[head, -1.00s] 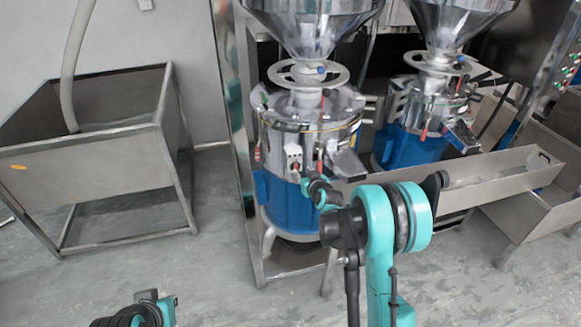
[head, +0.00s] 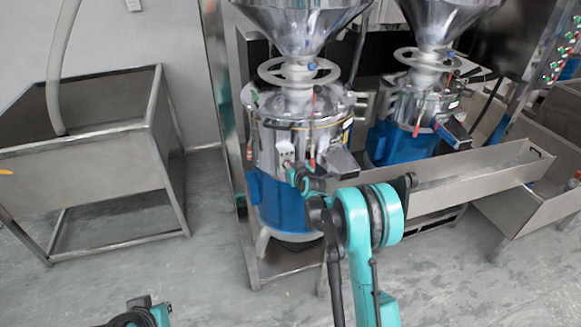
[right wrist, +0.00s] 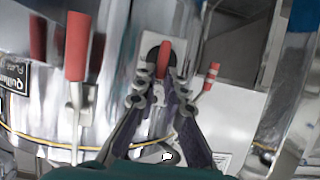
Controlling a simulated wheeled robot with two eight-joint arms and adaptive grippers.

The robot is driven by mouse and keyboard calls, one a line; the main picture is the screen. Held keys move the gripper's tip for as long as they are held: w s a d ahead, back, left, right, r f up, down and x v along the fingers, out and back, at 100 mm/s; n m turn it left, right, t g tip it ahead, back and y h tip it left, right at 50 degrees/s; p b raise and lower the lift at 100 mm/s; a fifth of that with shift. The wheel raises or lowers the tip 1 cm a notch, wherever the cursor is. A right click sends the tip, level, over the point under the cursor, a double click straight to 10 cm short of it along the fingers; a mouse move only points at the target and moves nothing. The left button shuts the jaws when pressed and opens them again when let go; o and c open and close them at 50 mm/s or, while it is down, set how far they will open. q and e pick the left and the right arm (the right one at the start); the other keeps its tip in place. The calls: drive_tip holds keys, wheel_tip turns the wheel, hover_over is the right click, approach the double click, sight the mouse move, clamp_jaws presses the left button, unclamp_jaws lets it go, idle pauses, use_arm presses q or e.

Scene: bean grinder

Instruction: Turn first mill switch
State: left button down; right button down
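The first mill (head: 295,140) is the nearer one, with a shiny metal drum, blue base and steel hopper. Its switch is a small box (head: 285,157) on the drum's front. In the right wrist view the switch has a red lever (right wrist: 164,58) on a pale plate. My right gripper (right wrist: 162,62) has one fingertip on each side of this lever and looks shut on it. In the head view my right gripper (head: 291,168) is small and partly hidden by my arm. Only part of my left arm shows at the bottom left; its gripper is out of view.
A larger red handle (right wrist: 78,48) stands left of my fingers, and a small red-tipped lever (right wrist: 211,75) is to the right. A second mill (head: 410,120) stands behind right. A steel trough (head: 460,180) runs right; a steel bin (head: 90,150) stands left.

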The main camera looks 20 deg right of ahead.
drive_tip(key=shift+d, duration=0.1)
idle(0.3)
drive_tip(key=shift+d+f+m+t+y+b, duration=0.45)
drive_tip(key=shift+m+y, duration=0.7)
drive_tip(key=shift+m, duration=1.1)
drive_tip(key=shift+d+f+m+t+y+b, duration=0.45)
drive_tip(key=shift+m+y, duration=0.75)
drive_tip(key=shift+m, duration=1)
drive_tip(key=shift+d+f+m+t+y+b, duration=0.45)
drive_tip(key=shift+m+y, duration=0.7)
drive_tip(key=shift+m, duration=1.1)
drive_tip(key=shift+a, duration=0.15)
drive_tip(key=c, duration=1.6)
unclamp_jaws()
